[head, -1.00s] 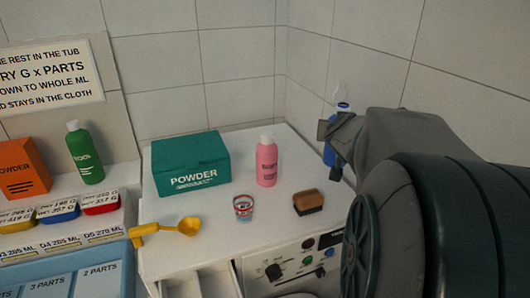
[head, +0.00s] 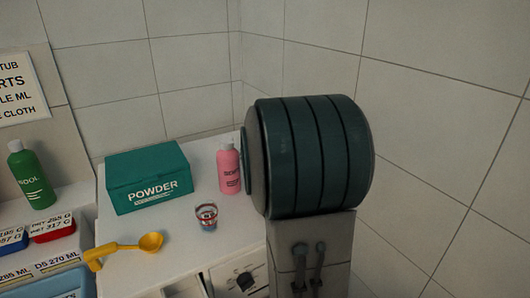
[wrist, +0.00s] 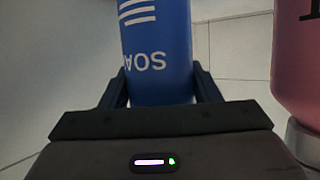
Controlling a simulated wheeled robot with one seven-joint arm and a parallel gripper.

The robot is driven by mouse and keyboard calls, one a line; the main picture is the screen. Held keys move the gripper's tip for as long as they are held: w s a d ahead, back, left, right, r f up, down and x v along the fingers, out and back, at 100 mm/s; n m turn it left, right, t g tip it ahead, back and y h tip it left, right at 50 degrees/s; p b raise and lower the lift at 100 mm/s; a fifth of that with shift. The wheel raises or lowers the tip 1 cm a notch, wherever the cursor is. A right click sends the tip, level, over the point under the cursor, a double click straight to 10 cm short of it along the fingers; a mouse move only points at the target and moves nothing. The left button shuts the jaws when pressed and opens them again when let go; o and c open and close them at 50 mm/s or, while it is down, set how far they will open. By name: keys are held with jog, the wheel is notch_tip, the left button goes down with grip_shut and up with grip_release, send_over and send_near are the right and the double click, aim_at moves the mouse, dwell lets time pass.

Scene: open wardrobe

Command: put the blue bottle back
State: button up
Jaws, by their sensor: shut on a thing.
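The blue bottle (wrist: 158,50) is between the two fingers of my gripper (wrist: 160,88) in the wrist view, and the gripper is shut on it. In the head view my arm hides both the blue bottle and the gripper. A pink bottle (head: 229,170) stands on the white top of the machine (head: 185,215), just left of my arm. The pink bottle (wrist: 297,65) also shows at the right edge of the wrist view, apart from the blue bottle.
A teal powder box (head: 148,178), a small measuring cup (head: 206,217) and a yellow scoop (head: 130,246) are on the machine top. A green bottle (head: 30,175) stands on the left shelf above red and blue tubs. Tiled walls close off the back and right.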

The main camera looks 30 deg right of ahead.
jog(key=shift+f, duration=0.9)
jog(key=shift+f, duration=0.2)
jog(key=o, duration=1.2)
jog(key=shift+c, duration=0.2)
